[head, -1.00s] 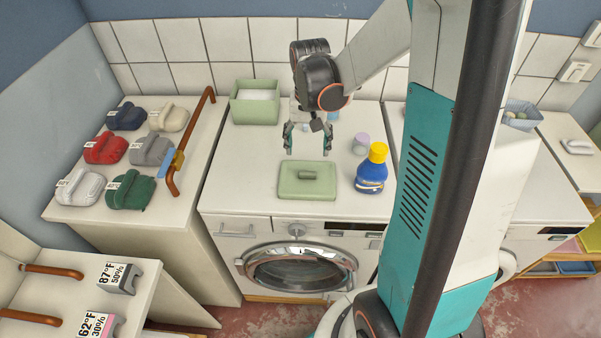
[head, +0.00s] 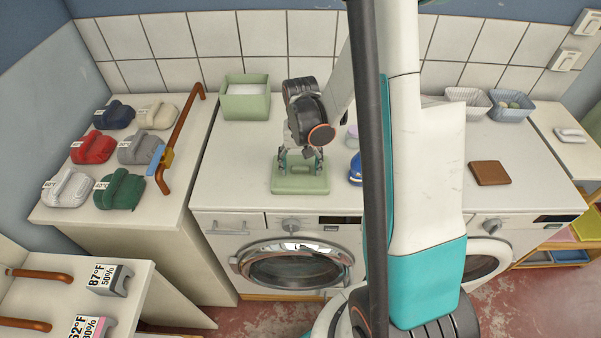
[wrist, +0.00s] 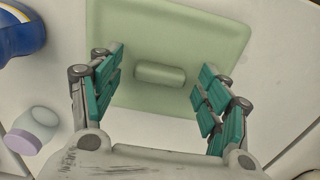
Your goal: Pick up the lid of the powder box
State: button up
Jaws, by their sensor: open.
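The green lid (head: 300,184) lies flat on top of the washing machine. In the wrist view the lid (wrist: 225,30) shows a raised rounded handle (wrist: 160,74) in its middle. My gripper (head: 300,160) is just above the lid. In the wrist view my open gripper (wrist: 158,90) has one finger on each side of the handle, with gaps to it on both sides. The green powder box (head: 246,108), open and holding white powder, stands behind and to the left of the lid.
A blue bottle (head: 356,170) stands right of the lid, partly hidden by my arm; it shows in the wrist view (wrist: 20,28). A small jar with a lilac cap (wrist: 35,130) is close by. A brown block (head: 489,173) lies at right.

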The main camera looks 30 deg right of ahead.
jog(key=shift+c, duration=0.2)
jog(key=c, duration=1.1)
jog(key=shift+r, duration=0.1)
